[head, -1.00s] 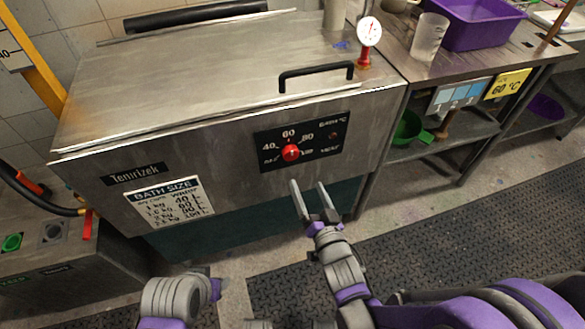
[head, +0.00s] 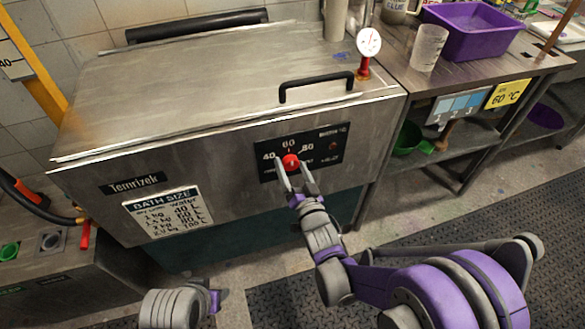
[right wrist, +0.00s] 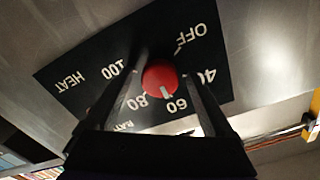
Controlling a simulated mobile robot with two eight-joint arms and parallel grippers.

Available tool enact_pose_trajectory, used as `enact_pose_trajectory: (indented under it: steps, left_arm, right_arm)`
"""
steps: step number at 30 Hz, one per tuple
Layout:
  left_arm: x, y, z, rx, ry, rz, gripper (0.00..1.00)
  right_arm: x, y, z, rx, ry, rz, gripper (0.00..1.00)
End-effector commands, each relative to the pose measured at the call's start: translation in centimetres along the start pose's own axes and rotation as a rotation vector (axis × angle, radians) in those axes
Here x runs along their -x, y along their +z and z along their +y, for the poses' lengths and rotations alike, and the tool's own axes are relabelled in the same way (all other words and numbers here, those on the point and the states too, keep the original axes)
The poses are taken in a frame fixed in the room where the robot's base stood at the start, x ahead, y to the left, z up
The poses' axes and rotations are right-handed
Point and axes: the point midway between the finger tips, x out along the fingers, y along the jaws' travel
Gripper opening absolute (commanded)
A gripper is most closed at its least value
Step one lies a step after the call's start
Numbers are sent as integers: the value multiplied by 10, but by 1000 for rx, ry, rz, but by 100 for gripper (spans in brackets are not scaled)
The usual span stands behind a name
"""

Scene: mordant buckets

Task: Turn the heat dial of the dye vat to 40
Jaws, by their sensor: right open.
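The red heat dial (head: 290,162) sits on the black panel (head: 326,139) on the front of the steel dye vat (head: 190,95). In the right wrist view the dial (right wrist: 160,77) shows a white mark pointing at about 60. The numbers 40, 60, 80 and 100 and OFF are around it. My right gripper (head: 293,170) is open, with its fingertips either side of the dial. The wrist view shows a finger on each side and gaps to the dial; contact is not clear. Part of my left arm shows at the bottom left; its gripper is not visible.
A black lid handle (head: 316,86) and a red-based gauge (head: 368,45) are above the panel. To the right stands a bench with a purple tub (head: 470,40) and a clear beaker (head: 428,48). The floor in front is clear apart from dark mats.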

Motion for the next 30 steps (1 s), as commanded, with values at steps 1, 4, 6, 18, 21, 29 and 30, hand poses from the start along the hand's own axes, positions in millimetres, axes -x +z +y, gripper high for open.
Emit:
enact_pose_trajectory:
  steps: [1, 4, 6, 18, 21, 29, 30]
  left_arm:
    - [0, 0, 0, 0, 0, 0, 50]
    - [0, 0, 0, 0, 0, 0, 50]
    - [0, 0, 0, 0, 0, 0, 50]
    - [0, 0, 0, 0, 0, 0, 50]
    - [0, 0, 0, 0, 0, 0, 50]
    - [0, 0, 0, 0, 0, 0, 50]
    - [0, 0, 0, 0, 0, 0, 50]
  right_arm:
    - [0, 0, 0, 0, 0, 0, 87]
    - [0, 0, 0, 0, 0, 0, 87]
    - [0, 0, 0, 0, 0, 0, 78]
    - [0, 0, 0, 0, 0, 0, 6]
    - [0, 0, 0, 1, 0, 0, 1]
    - [0, 0, 0, 51, 0, 0, 1]
    - [0, 0, 0, 68, 0, 0, 1]
